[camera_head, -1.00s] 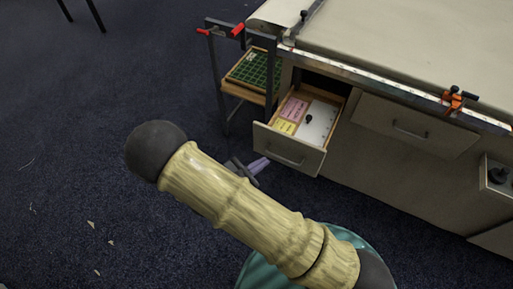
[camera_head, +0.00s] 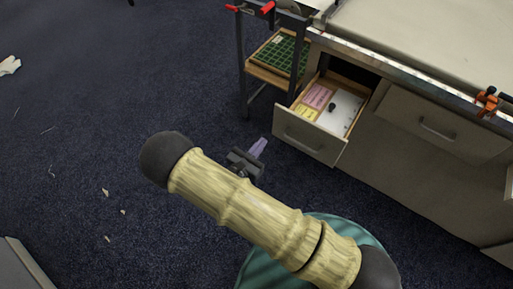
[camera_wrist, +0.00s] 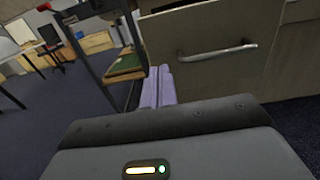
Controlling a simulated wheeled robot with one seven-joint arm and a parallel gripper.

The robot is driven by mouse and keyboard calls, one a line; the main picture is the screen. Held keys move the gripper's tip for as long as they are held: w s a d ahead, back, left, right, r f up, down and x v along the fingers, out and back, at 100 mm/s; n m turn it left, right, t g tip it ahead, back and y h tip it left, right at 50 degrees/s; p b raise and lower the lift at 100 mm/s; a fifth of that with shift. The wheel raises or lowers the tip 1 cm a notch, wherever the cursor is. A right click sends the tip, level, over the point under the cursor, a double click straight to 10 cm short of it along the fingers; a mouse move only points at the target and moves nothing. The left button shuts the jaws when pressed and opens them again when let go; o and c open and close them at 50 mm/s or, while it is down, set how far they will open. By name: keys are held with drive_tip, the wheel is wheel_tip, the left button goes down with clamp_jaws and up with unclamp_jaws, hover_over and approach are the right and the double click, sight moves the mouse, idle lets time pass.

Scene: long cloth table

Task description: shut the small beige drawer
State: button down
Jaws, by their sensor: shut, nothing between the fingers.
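The small beige drawer (camera_head: 306,140) stands pulled out of the table's side in the head view. Inside it lie pink and yellow cards and a white sheet with a small dark knob. In the wrist view its beige front (camera_wrist: 205,62) with a silver bar handle fills the upper middle. My gripper (camera_head: 259,147) has pale purple fingers, shut with nothing between them. It is left of the drawer front in the head view, apart from it. In the wrist view the fingers (camera_wrist: 158,88) appear at the front's lower left edge; I cannot tell whether they touch it.
A second drawer (camera_head: 440,125), shut, is to the right of the open one. A dark metal stand holding a green gridded tray (camera_head: 283,53) is just left of the drawer. Clamps sit on the table edge. The blue carpet at left is mostly clear, with small scraps.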

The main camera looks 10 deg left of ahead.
sight(281, 118)
drive_tip(key=x, duration=1)
drive_tip(key=shift+w, duration=0.15)
